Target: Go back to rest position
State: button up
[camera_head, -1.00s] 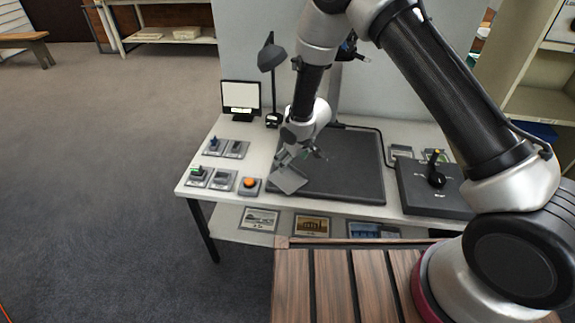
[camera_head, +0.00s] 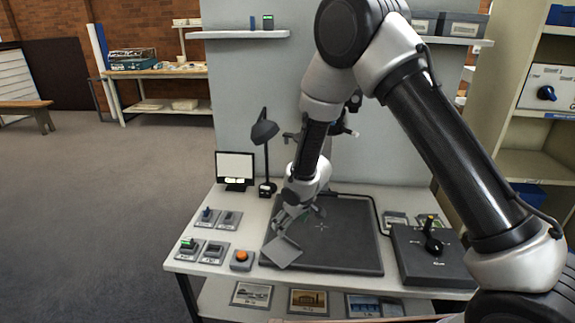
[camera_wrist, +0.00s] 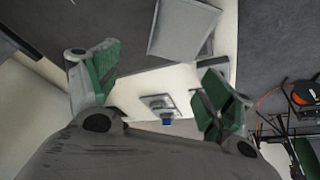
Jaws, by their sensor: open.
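My gripper (camera_head: 284,222) hangs over the left part of the dark mat (camera_head: 345,255) on the white desk, with my arm reaching down from the upper right. In the wrist view my gripper (camera_wrist: 163,82) is open, its two green-padded fingers spread apart. Nothing is held between them. A grey square plate (camera_head: 281,252) is at the mat's front left corner, close below the gripper. It also shows in the wrist view (camera_wrist: 183,28), beyond the fingertips. My wrist partly hides the fingers in the head view.
Several small switch units, one with an orange button (camera_head: 241,256), stand on the desk's left side. A lamp (camera_head: 264,130) and a monitor (camera_head: 236,168) stand behind. A joystick box (camera_head: 430,258) is at the right. A wall shelf (camera_head: 238,34) hangs above. Open floor lies left.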

jog(key=s+d+f+g+h, duration=0.2)
jog(key=s+d+h, duration=0.1)
jog(key=s+d, duration=0.35)
jog(key=s+d+r+m+t, duration=0.1)
jog(key=s+d+r+m, duration=0.2)
jog(key=s+d+r, duration=0.4)
jog(key=s+d+r+m+t, duration=0.1)
jog(key=s+d+r, duration=0.7)
jog(key=r, duration=1)
jog(key=s+d+r+m+t, duration=0.1)
jog(key=s+d+r+m, duration=0.3)
jog(key=s+d+r, duration=0.4)
jog(key=d+r, duration=0.5)
jog(key=shift+d+m, duration=0.3)
jog(key=shift+s, duration=0.1)
